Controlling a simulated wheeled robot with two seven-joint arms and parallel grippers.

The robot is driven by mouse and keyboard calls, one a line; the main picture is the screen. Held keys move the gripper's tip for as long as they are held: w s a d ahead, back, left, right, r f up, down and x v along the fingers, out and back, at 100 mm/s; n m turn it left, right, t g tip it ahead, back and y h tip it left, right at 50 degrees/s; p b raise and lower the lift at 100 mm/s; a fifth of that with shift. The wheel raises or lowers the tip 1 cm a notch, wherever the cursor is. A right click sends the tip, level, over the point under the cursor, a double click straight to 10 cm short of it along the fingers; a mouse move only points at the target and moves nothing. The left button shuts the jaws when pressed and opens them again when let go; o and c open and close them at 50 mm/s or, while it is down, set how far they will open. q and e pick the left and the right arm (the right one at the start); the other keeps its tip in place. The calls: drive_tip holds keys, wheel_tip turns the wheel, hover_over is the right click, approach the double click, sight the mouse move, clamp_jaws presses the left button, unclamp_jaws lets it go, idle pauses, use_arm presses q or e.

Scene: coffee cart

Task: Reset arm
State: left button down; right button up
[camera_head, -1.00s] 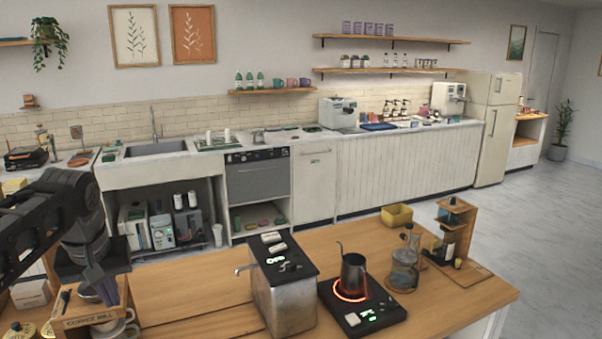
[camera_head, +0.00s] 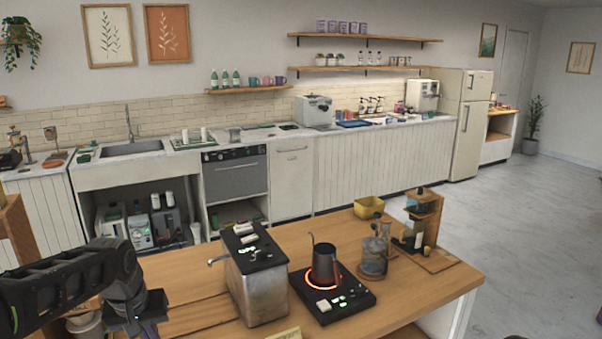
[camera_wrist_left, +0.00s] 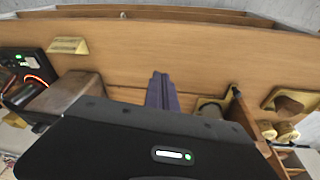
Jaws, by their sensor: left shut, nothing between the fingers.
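My left arm comes in at the lower left of the head view, with the left gripper (camera_head: 150,328) at the bottom edge, pointing down by the wooden counter (camera_head: 190,268). In the left wrist view, the purple-grey fingers (camera_wrist_left: 162,90) are together with nothing between them. They hang above the counter's wooden surface. My right gripper is not in view.
A metal box with a dark top (camera_head: 257,290) stands right of my left gripper. Beyond it are a dark pitcher (camera_head: 324,265) on a glowing hot plate (camera_head: 345,298), a glass server (camera_head: 373,260) and a wooden stand (camera_head: 423,222). Wooden holders (camera_wrist_left: 262,135) lie right of the fingers.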

use_arm(q)
drive_tip(key=s+d+f+m+h+b, duration=0.1)
drive_tip(key=s+d+f, duration=0.1)
drive_tip(key=d+f, duration=0.5)
drive_tip(key=s+d+f+g+h, duration=0.15)
drive_tip(key=d+f, duration=0.25)
drive_tip(key=f, duration=0.7)
drive_tip(key=s+d+f+m+b, duration=0.1)
drive_tip(key=s+d+f, duration=0.3)
drive_tip(key=f, duration=0.5)
drive_tip(key=s+d+f, duration=0.5)
drive_tip(key=s+f, duration=0.2)
drive_tip(key=s, duration=0.2)
drive_tip(key=s+d+f+h+b, duration=0.1)
drive_tip(key=s+d+f, duration=0.4)
drive_tip(key=s, duration=0.4)
drive_tip(key=shift+s+f+g, duration=0.4)
drive_tip(key=shift+f+g, duration=0.05)
drive_tip(key=shift+f, duration=0.4)
drive_tip(key=shift+a+h, duration=0.1)
drive_tip(key=shift+h, duration=0.15)
